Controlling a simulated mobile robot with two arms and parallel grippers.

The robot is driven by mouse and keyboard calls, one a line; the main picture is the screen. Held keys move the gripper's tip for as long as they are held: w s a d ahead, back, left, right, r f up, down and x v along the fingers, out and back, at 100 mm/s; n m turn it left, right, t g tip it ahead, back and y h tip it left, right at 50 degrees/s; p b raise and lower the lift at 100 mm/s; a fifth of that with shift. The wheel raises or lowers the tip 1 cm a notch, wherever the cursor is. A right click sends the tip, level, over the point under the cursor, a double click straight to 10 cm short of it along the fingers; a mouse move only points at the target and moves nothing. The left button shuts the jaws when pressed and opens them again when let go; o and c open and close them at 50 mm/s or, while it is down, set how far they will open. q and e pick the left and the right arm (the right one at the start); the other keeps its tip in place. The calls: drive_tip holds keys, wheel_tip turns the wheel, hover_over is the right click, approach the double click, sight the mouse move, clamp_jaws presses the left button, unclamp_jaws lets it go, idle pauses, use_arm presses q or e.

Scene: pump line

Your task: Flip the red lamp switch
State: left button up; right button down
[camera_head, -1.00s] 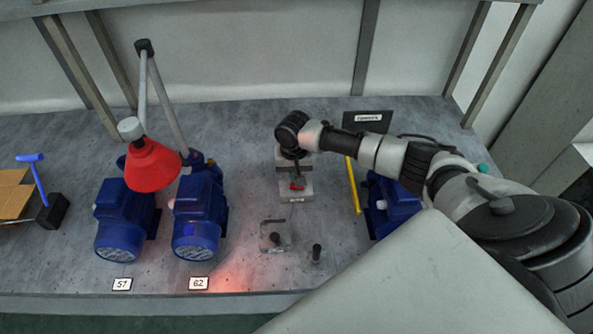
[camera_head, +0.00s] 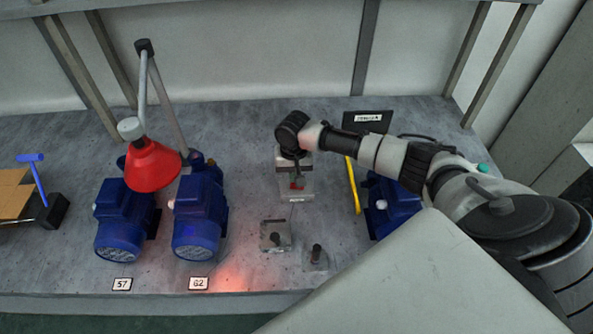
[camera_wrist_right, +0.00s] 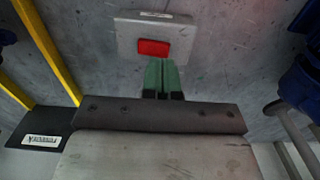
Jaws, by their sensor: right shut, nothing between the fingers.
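The red rocker switch (camera_wrist_right: 153,47) sits on a pale grey switch box (camera_wrist_right: 125,35) on the bench, and it also shows in the head view (camera_head: 297,184). My right gripper (camera_wrist_right: 163,62) is shut and empty, its green fingers side by side, with the tips just at the switch's near edge in the wrist view. I cannot tell whether they touch it. In the head view my right gripper (camera_head: 296,170) points down over the box. A red lamp (camera_head: 152,165) on a jointed arm hangs over blue motors, with a red glow on the bench front. My left gripper is not in view.
Blue motors (camera_head: 122,220) and (camera_head: 198,215) stand at left, labelled 57 and 62. Another blue motor (camera_head: 392,205) and a yellow bar (camera_head: 353,185) lie right of the switch box. Two small toggle boxes (camera_head: 276,236) and (camera_head: 315,258) stand in front.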

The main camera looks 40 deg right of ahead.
drive_tip(key=shift+s+f+b, duration=0.1)
drive_tip(key=shift+f+b, duration=0.65)
drive_tip(key=shift+f, duration=0.9)
idle(1.0)
drive_tip(key=shift+r+p, duration=0.9)
drive_tip(key=shift+p, duration=0.3)
wheel_tip(320, 180, up, 5)
drive_tip(key=p, duration=0.6)
drive_tip(key=shift+r, duration=0.15)
